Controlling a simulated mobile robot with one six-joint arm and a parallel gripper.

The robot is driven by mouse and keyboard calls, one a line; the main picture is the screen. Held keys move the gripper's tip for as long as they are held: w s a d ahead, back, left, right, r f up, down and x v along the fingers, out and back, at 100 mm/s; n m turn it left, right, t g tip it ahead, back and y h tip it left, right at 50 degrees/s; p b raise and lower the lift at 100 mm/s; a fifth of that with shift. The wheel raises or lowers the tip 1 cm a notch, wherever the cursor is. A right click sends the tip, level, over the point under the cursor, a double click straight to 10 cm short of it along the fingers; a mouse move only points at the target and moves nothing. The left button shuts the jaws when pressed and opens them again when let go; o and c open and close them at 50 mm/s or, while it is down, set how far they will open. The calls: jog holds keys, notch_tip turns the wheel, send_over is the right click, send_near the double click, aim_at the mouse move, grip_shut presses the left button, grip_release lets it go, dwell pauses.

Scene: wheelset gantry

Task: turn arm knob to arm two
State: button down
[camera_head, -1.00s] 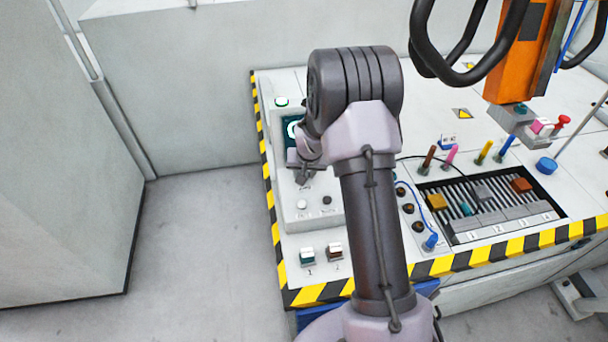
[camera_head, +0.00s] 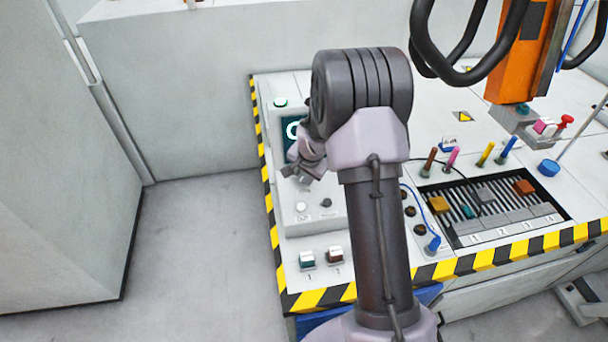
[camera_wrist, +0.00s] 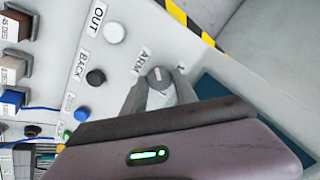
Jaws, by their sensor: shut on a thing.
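The arm knob (camera_wrist: 159,76) is a small round grey knob with a light mark on its top, beside the printed word ARM in the wrist view. My gripper (camera_wrist: 160,88) has one finger on either side of it and is shut on it. In the head view my gripper (camera_head: 301,172) is low over the left control panel (camera_head: 309,219). There the knob is hidden behind my gripper and wrist.
A white OUT button (camera_wrist: 114,33) and a dark BACK button (camera_wrist: 95,77) sit beside the knob. A dark screen (camera_head: 291,131) lies just behind my gripper. Rocker switches (camera_head: 335,255) stand near the front edge. An orange gantry column (camera_head: 524,55) stands at the right.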

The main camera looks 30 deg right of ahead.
dwell(0.4)
jog(key=c, duration=1)
grip_release()
jog(key=shift+o, duration=0.2)
jog(key=shift+r, duration=0.1)
jog(key=p+v, duration=0.4)
jog(key=v, duration=1.3)
jog(key=shift+s, duration=0.2)
